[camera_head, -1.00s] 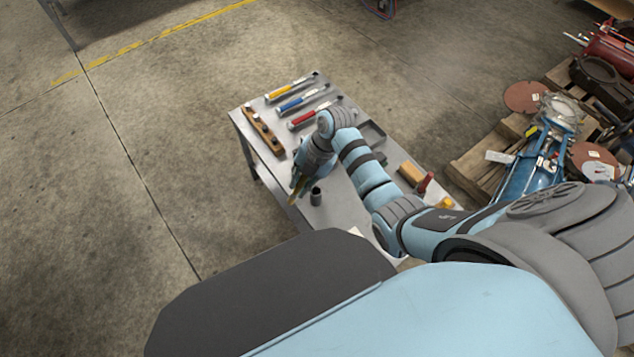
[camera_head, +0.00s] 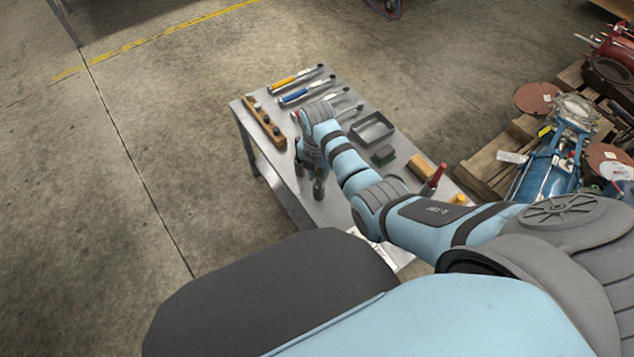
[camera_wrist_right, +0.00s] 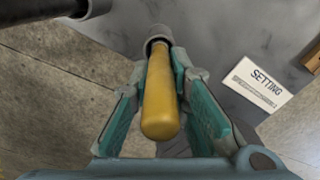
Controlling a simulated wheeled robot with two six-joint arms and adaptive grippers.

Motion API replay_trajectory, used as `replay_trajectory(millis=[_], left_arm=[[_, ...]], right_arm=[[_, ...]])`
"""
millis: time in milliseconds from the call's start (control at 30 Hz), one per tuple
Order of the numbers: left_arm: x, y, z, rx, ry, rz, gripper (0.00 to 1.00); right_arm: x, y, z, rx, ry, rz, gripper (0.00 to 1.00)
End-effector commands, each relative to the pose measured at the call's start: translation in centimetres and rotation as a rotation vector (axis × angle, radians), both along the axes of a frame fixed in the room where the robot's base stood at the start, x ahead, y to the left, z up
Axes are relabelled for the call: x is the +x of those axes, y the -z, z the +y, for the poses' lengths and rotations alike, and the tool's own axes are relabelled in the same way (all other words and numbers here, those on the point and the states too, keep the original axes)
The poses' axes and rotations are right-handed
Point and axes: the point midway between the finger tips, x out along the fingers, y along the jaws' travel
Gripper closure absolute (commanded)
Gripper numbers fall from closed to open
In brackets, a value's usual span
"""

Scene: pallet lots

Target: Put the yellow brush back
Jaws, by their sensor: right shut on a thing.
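The yellow brush (camera_wrist_right: 161,105) shows in the right wrist view as a rounded yellow handle pointing toward the camera. My right gripper (camera_wrist_right: 163,80) is shut on it, with a finger on each side. The brush's far end meets the mouth of a dark grey cup (camera_wrist_right: 158,33); its bristles are hidden, and I cannot tell how deep it sits. In the head view my right gripper (camera_head: 309,170) is over the near left part of the table, right by the cup (camera_head: 318,189). The brush is hidden there. My left gripper is not in view.
A "SETTING" card (camera_wrist_right: 257,82) lies near the cup.

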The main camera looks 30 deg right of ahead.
Motion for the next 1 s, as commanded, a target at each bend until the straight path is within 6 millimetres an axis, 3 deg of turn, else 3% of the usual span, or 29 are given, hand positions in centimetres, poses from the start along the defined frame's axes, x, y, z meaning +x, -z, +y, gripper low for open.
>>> replay_trajectory(millis=[33, 100, 400, 433, 533, 867, 1000], left_arm=[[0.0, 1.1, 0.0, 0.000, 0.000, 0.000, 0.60], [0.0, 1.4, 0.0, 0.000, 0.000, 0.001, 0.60], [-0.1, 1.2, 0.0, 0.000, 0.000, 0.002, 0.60], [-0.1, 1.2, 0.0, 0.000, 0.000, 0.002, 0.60], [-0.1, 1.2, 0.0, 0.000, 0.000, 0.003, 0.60], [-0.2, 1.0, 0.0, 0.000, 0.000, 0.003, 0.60], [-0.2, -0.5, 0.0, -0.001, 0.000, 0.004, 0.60]], right_arm=[[-0.1, 1.6, 0.0, 0.000, 0.000, 0.003, 1.00], [0.0, 2.2, 0.0, 0.000, 0.000, 0.001, 1.00], [0.0, 2.2, 0.0, 0.000, 0.000, 0.001, 1.00], [0.0, 2.2, 0.0, 0.000, 0.000, 0.001, 0.81], [0.0, 2.2, 0.0, 0.001, 0.000, 0.001, 0.65], [0.0, 1.9, 0.0, 0.000, 0.000, 0.000, 0.64], [0.0, -0.7, 0.0, 0.000, 0.000, -0.002, 0.64]])
